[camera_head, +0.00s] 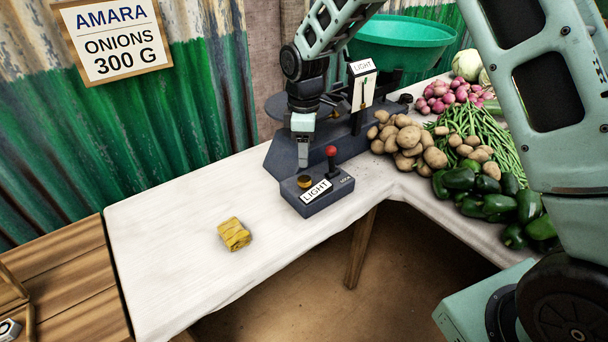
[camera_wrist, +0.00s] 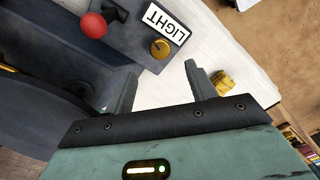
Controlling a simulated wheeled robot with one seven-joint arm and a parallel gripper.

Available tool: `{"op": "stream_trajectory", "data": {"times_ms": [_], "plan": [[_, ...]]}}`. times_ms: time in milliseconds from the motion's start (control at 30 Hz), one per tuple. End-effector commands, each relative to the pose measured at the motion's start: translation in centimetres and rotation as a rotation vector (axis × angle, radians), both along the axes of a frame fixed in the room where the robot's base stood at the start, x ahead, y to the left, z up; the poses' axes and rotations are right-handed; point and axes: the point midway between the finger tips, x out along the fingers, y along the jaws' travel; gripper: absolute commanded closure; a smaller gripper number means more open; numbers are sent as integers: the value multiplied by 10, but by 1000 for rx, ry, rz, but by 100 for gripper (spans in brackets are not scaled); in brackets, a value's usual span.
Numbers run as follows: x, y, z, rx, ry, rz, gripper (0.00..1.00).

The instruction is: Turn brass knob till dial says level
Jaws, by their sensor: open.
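The brass knob (camera_head: 304,182) sits on the dark grey control box (camera_head: 326,200), beside a "LIGHT" label. It also shows in the wrist view (camera_wrist: 160,48), beyond my fingertips and apart from them. The dial (camera_head: 363,90) stands upright on the scale under a small "LIGHT" sign (camera_head: 362,67); its pointer is too small to read exactly. My gripper (camera_head: 304,160) is above and just behind the knob in the head view. In the wrist view my gripper (camera_wrist: 160,78) is open, with nothing between its fingers.
A red-topped lever (camera_head: 331,151) stands beside the knob. A yellow bundle (camera_head: 234,234) lies on the white table (camera_head: 165,230). Potatoes (camera_head: 410,140), green peppers (camera_head: 490,200) and a green basin (camera_head: 400,42) are to the right. The table's front left is mostly clear.

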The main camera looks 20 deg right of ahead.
Motion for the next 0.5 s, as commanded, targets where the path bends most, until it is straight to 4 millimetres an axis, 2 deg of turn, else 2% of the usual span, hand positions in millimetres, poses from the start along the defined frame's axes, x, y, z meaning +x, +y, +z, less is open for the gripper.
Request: {"op": "stream_trajectory", "data": {"times_ms": [33,200,400,500], "plan": [[-1,0,-12,-1,5,0,44],[-1,0,-46,-1,4,0,44],[0,0,-74,-1,1,-1,44],[0,0,-81,-1,1,-1,44]]}}
